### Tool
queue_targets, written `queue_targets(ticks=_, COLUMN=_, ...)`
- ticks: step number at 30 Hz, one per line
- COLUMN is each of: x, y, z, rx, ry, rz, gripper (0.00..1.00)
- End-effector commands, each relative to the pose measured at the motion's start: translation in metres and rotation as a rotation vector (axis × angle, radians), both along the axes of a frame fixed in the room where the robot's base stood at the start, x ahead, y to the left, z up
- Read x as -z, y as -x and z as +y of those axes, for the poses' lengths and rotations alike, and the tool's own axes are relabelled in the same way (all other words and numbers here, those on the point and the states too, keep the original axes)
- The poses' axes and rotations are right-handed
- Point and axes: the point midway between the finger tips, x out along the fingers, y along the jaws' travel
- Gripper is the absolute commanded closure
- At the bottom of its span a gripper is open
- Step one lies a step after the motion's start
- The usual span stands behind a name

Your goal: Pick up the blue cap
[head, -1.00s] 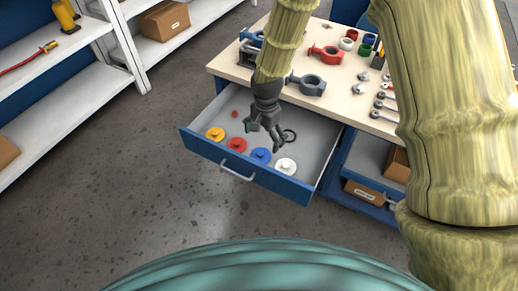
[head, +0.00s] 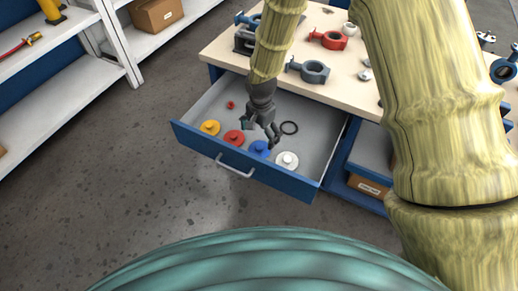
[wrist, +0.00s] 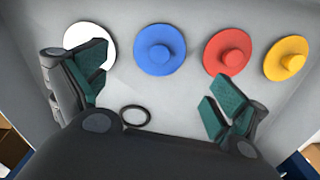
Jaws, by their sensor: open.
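The blue cap (head: 259,148) lies in the open drawer (head: 210,106), between the red cap and the white cap. It is a round disc with a raised knob, and it shows whole in the wrist view (wrist: 160,50). My gripper (head: 261,136) is open and empty, above the drawer close to the blue cap. In the wrist view the fingers (wrist: 158,85) are spread apart, with the blue cap ahead of the gap between them. The left finger overlaps the white cap (wrist: 88,45) in that view. I cannot tell the exact height above the cap.
The red cap (head: 233,138) and yellow cap (head: 209,127) lie to the left in the drawer, the white cap (head: 287,160) to the right. A black ring (head: 289,128) and a small red piece (head: 230,105) lie farther back. The worktop (head: 225,52) with valve parts stands behind.

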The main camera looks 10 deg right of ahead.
Motion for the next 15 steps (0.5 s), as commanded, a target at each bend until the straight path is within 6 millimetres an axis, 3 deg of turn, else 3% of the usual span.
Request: queue_targets(ticks=15, x=0.038, y=0.003, z=0.003, rx=-0.003, ry=0.0, rz=0.004, gripper=0.03)
